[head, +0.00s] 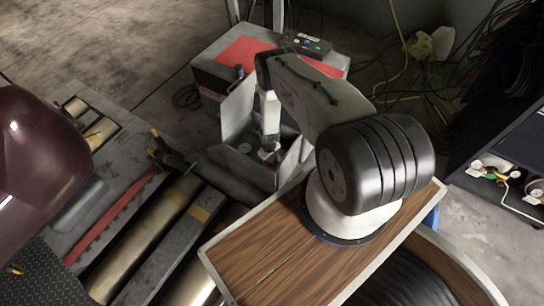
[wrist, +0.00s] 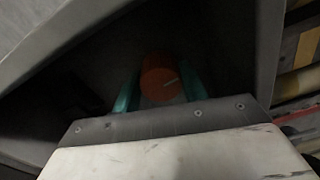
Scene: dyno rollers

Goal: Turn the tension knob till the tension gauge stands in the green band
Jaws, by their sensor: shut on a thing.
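In the wrist view, the tension knob (wrist: 160,77) is an orange round knob with a short pale line on its face. It sits inside a dark grey recess. My gripper (wrist: 161,88) has its teal fingers on either side of the knob and is shut on it. In the head view, my gripper (head: 268,154) reaches down into an open grey housing (head: 238,108) and covers the knob. A small pale yellowish dial (head: 244,148) shows inside the housing, left of the gripper. It may be the tension gauge; its needle and bands are too small to read.
Grey housing walls stand close around my gripper. A red-topped cabinet (head: 240,52) with a black box (head: 306,43) stands behind. Metal rollers (head: 145,235) and a dark red car body (head: 38,165) lie to the left. Cables lie on the floor at the back right.

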